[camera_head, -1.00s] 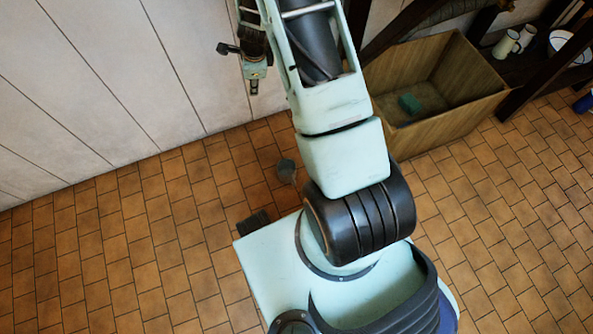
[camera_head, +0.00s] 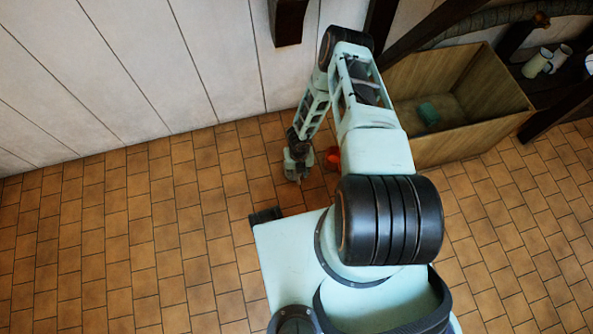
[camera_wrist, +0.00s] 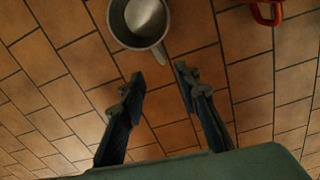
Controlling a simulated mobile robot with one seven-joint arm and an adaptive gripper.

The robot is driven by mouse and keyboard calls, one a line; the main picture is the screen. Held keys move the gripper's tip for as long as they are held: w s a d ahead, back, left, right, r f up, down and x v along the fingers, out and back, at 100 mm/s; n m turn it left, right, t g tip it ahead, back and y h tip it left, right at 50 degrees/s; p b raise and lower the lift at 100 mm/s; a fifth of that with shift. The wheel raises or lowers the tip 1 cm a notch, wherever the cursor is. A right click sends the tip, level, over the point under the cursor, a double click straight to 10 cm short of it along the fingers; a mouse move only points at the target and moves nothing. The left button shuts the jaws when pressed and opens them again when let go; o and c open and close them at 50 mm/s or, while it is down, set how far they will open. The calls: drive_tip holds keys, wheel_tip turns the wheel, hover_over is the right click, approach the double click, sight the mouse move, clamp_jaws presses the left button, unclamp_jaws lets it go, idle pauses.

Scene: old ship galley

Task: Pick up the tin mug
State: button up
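The tin mug (camera_wrist: 140,22) is a grey metal mug on the tiled floor in the wrist view, cut by the top edge. I look down into its open mouth, and its handle (camera_wrist: 162,54) points toward the gap between my fingers. My gripper (camera_wrist: 160,77) is open and empty, with its fingertips just short of the handle in the picture. In the head view my gripper (camera_head: 297,174) hangs low over the floor, left of my arm's base, and I cannot make out the mug there.
An orange-red object (camera_head: 332,158) lies close right of my gripper; its red edge shows in the wrist view (camera_wrist: 267,12). A wooden crate (camera_head: 455,133) with a green block (camera_head: 428,115) stands right. Pale mugs (camera_head: 537,63) sit on a shelf beyond. Floor to the left is clear.

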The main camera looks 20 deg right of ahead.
wheel_tip(320, 180, down, 4)
drive_tip(key=shift+f+b, duration=0.2)
drive_tip(key=shift+b, duration=0.6)
wheel_tip(320, 180, down, 5)
drive_tip(key=b, duration=0.3)
drive_tip(key=shift+d+f, duration=0.1)
drive_tip(key=shift+d, duration=0.05)
drive_tip(key=shift+c, duration=0.4)
clamp_jaws()
